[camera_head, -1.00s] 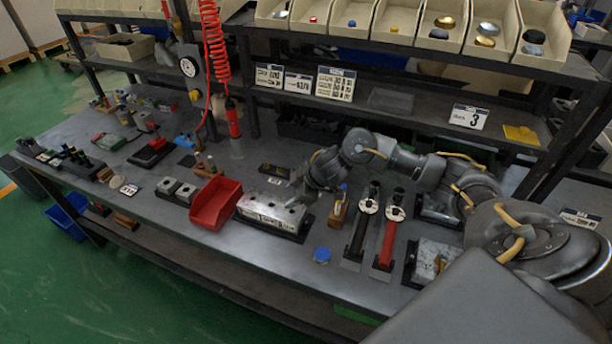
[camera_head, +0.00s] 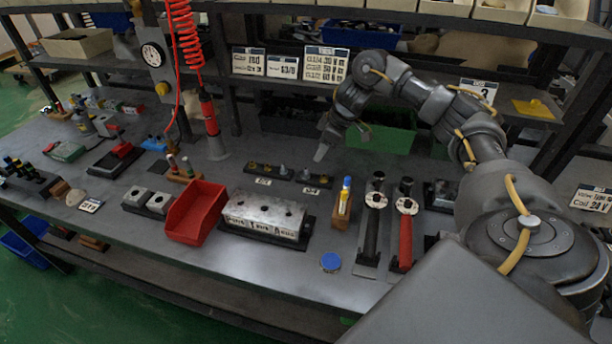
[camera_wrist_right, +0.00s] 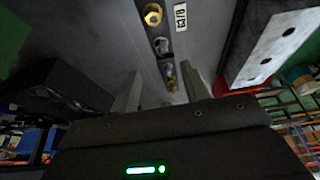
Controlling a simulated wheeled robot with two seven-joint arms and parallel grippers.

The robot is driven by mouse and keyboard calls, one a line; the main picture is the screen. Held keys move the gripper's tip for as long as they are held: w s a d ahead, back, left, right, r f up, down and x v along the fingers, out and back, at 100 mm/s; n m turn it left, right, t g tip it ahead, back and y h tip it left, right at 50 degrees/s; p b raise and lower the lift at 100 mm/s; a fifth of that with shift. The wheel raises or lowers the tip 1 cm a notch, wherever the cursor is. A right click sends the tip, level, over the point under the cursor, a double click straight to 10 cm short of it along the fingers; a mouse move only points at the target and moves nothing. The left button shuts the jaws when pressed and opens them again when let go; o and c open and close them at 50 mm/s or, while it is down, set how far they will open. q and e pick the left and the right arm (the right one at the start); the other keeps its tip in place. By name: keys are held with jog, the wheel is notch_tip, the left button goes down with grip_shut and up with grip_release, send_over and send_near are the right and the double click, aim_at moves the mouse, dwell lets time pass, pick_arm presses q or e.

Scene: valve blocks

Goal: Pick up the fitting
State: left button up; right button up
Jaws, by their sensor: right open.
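A dark strip (camera_head: 262,178) with a few small brass and grey fittings lies behind the valve block (camera_head: 264,215). A grey fitting (camera_head: 307,174) stands near its right end. My right gripper (camera_head: 321,150) hangs above and behind that end, apart from the fittings. In the right wrist view its fingers are open (camera_wrist_right: 160,72), with a small brass-and-grey fitting (camera_wrist_right: 170,76) showing between them. A grey fitting (camera_wrist_right: 161,46) and a brass fitting (camera_wrist_right: 153,14) line up beyond. I cannot tell which fitting is meant. My left gripper is not in view.
A red bin (camera_head: 196,212) stands left of the valve block. A wooden holder (camera_head: 342,212) and black and red-handled tools (camera_head: 402,235) stand to its right. A hanging red tool (camera_head: 209,115) and coiled hose are at the back. A blue disc (camera_head: 330,262) lies in front.

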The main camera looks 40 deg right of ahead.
aim_at(307, 169)
jog(key=x, duration=0.3)
jog(key=b+x, duration=0.1)
jog(key=shift+w+a+f, duration=0.15)
jog(key=shift+w+a, duration=0.2)
jog(key=shift+a, duration=0.05)
jog(key=shift+f, duration=0.25)
jog(key=x, duration=0.4)
jog(key=shift+w+f, duration=0.1)
jog(key=shift+f, duration=0.3)
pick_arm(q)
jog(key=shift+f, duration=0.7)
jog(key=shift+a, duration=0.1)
pick_arm(e)
jog(key=shift+c, duration=0.2)
grip_shut()
